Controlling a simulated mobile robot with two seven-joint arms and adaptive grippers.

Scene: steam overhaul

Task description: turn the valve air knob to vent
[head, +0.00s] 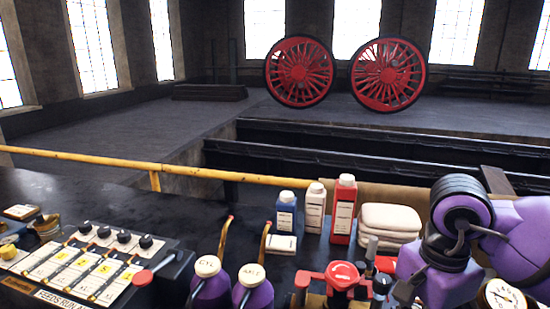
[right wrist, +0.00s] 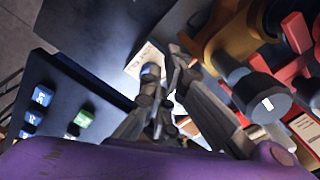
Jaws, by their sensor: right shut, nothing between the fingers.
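My right gripper (right wrist: 163,75) is shut and empty in the right wrist view, its fingertips in front of a small white printed plate (right wrist: 143,60) on a dark panel. A black round knob (right wrist: 265,98) with a white mark sits to the right of the fingers, apart from them, beside brass and red fittings. I cannot tell whether it is the valve air knob, nor its setting. In the head view my purple right arm (head: 428,278) covers part of the fittings at lower right, beside a red round cap (head: 343,273). My left gripper is not in view.
A lever panel (head: 75,268) stands at front left, with a red-knobbed lever (head: 143,278). Two purple oil cans (head: 210,287) stand at front centre. Behind them are bottles (head: 343,212) and folded cloths (head: 390,218). A yellow rail (head: 150,165) runs behind the bench.

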